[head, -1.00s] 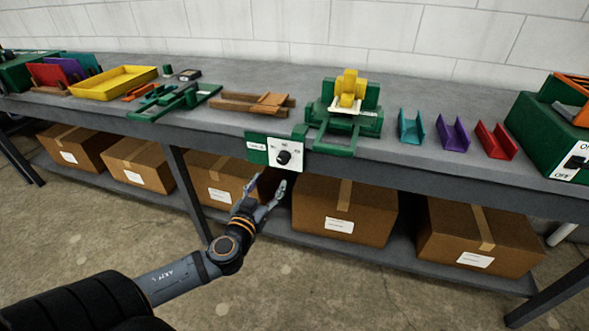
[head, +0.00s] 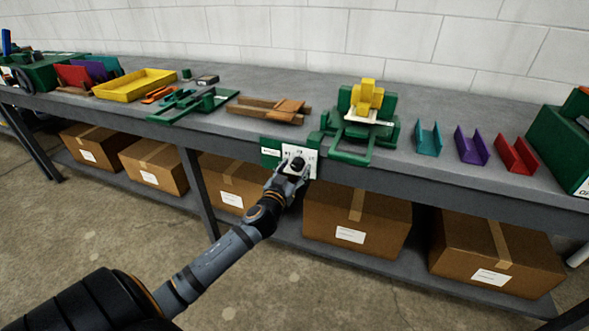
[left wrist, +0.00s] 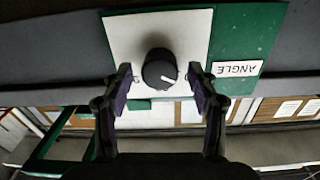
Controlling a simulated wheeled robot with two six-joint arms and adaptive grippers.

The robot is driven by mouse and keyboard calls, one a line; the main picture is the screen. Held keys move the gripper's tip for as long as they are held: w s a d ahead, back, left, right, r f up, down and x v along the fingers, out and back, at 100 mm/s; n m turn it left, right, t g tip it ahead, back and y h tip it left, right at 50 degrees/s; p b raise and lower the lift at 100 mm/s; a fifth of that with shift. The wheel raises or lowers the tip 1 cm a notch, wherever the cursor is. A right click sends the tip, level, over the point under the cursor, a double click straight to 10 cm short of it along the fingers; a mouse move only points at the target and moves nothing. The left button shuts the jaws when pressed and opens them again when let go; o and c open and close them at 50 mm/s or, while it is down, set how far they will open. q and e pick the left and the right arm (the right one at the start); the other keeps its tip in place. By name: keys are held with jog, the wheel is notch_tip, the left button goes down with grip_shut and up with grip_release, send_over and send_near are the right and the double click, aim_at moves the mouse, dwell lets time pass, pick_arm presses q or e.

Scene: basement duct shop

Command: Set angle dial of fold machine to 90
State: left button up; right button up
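The fold machine (head: 360,125), green with a yellow upper part, stands on the bench. The angle dial (head: 298,163) is a black round knob on a white plate (head: 312,152) at the bench's front edge, beside the machine. In the left wrist view the knob (left wrist: 158,70) has a white mark pointing to the lower right; an upside-down ANGLE label (left wrist: 237,69) is at right. My left gripper (head: 295,172) is in front of the dial. Its fingers (left wrist: 160,90) are open, one on each side of the knob, with gaps visible. The plate's numbers are not readable.
Teal (head: 428,139), purple (head: 471,146) and red (head: 516,154) channels stand on the bench to the right. A yellow tray (head: 133,85) and wooden pieces (head: 266,110) are at left. Cardboard boxes (head: 356,220) fill the shelf below. The floor in front is clear.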

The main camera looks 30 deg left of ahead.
pick_arm(q)
jog(key=c, duration=1.1)
jog(key=shift+o, duration=0.2)
